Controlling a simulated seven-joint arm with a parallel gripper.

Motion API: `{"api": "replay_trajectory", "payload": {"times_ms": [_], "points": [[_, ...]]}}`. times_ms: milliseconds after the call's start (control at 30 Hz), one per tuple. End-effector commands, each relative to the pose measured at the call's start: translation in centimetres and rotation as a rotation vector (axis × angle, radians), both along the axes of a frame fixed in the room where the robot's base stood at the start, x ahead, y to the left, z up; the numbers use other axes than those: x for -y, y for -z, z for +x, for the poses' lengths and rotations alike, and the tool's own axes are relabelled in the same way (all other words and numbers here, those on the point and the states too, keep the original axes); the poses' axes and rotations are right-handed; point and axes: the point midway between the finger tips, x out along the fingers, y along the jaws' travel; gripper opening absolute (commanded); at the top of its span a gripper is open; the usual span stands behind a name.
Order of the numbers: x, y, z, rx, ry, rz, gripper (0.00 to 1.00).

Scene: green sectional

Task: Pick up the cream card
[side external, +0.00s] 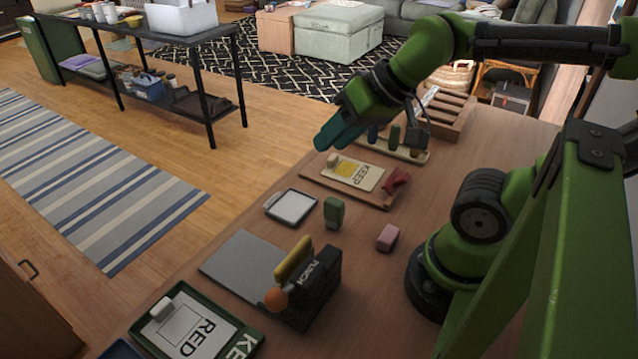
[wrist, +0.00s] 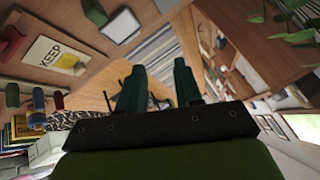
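The cream card (side external: 355,172), printed KEEP with a yellow patch, lies flat on a wooden tray (side external: 325,184). A small pale block (side external: 333,160) sits on its far left end, and a red object (side external: 396,181) is beside its right end. The card also shows at the upper left of the wrist view (wrist: 48,54), off to one side of the fingers. My gripper (side external: 327,138) is above and beyond the card in the side view, tilted and apart from it. In the wrist view its two fingers (wrist: 159,68) stand apart with nothing between them.
A peg rack (side external: 412,152) stands behind the tray. A white pad (side external: 291,206), green block (side external: 334,213), pink block (side external: 387,237) and black punch (side external: 318,283) with a grey sheet (side external: 236,262) lie nearer. A green-edged tray (side external: 257,334) holds a RED card.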

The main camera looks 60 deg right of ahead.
Motion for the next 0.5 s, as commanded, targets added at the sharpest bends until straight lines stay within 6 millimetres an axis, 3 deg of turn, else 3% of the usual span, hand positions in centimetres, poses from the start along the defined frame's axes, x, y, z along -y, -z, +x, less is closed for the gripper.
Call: {"api": "replay_trajectory", "payload": {"times_ms": [33,233,500], "points": [[0.00,0.00,0.01,0.000,0.000,0.000,0.43],[0.00,0.00,0.01,0.000,0.000,0.000,0.72],[0.10,0.02,0.02,-0.001,0.004,0.001,0.72]]}}
